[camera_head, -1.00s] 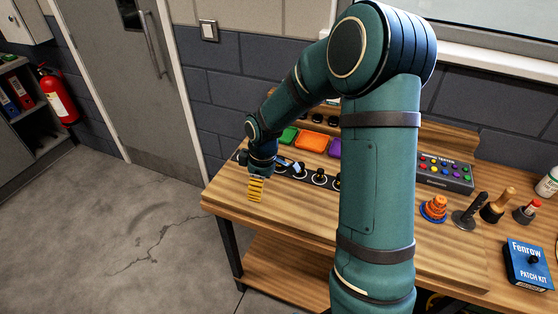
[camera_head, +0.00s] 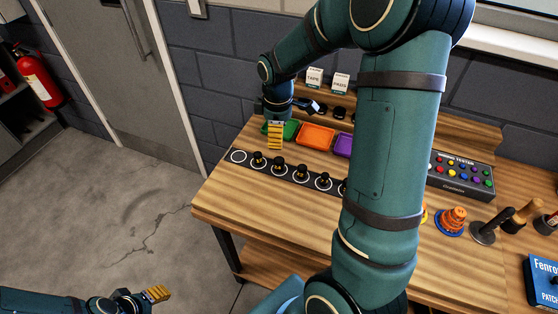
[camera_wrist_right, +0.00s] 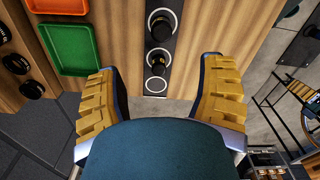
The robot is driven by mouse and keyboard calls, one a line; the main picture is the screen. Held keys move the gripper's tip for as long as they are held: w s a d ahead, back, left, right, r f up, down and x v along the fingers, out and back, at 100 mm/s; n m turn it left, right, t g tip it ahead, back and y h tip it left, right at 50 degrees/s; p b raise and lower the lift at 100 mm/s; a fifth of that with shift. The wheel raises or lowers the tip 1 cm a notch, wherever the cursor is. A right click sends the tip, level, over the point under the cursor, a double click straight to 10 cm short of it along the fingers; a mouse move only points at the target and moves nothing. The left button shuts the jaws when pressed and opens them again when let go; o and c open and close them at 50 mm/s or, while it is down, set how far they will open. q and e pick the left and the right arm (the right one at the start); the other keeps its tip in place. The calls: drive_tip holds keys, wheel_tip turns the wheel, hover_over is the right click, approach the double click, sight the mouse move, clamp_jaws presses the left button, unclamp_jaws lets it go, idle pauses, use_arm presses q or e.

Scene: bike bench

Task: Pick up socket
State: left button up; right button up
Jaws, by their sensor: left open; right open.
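Several black sockets stand in a row on a dark strip with white rings (camera_head: 290,172). The leftmost socket (camera_head: 257,159) is beside an empty ring at the strip's left end. My right gripper (camera_head: 275,136) hangs open behind that end, in front of the green tray in the picture. In the right wrist view, my right gripper (camera_wrist_right: 158,78) has its yellow ribbed fingers wide apart with nothing between them. The end socket (camera_wrist_right: 158,63) and the empty ring appear between and just beyond the fingers. My left gripper (camera_head: 157,293) is low at the left, away from the bench. My right arm hides the strip's right part.
Green (camera_head: 289,131), orange (camera_head: 316,136) and purple (camera_head: 343,144) trays sit behind the strip. Small boxes (camera_head: 315,77) and black round items stand on the back shelf. A tester box (camera_head: 462,175), an orange stacked piece (camera_head: 453,220) and tools stand right. The front wood is clear.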

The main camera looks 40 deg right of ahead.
sight(279, 160)
wheel_tip(279, 160, down, 7)
drive_tip(key=shift+r+b, duration=0.1)
drive_tip(key=shift+b, duration=0.25)
drive_tip(key=shift+s+f+b, duration=0.2)
drive_tip(key=shift+f+b, duration=0.15)
drive_tip(key=shift+f, duration=2.4)
clamp_jaws()
